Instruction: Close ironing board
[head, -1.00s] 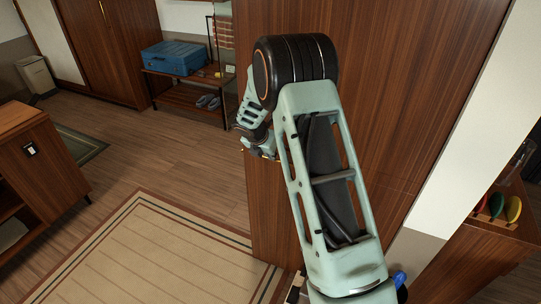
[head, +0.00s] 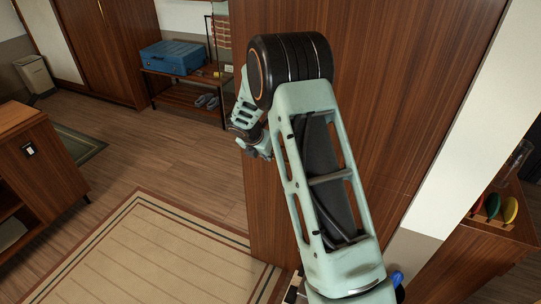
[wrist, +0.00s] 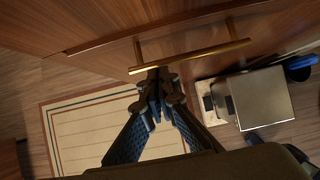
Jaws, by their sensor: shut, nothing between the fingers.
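No ironing board surface can be made out for certain. A tall wooden panel (head: 390,110) stands behind my arm in the head view. In the wrist view, a brass bar handle (wrist: 195,56) is mounted on a wooden front (wrist: 180,20). My gripper (wrist: 157,84) is shut and empty. Its fingertips appear just below the left part of the bar in the wrist view; whether they touch it I cannot tell. In the head view my gripper (head: 256,148) shows at the panel's left edge, partly hidden by my arm.
A beige rug (head: 140,250) lies on the wood floor at left. A low wooden cabinet (head: 40,165) stands at the left edge. A blue suitcase (head: 174,57) rests on a rack at the back. A counter with coloured plates (head: 510,210) is at right.

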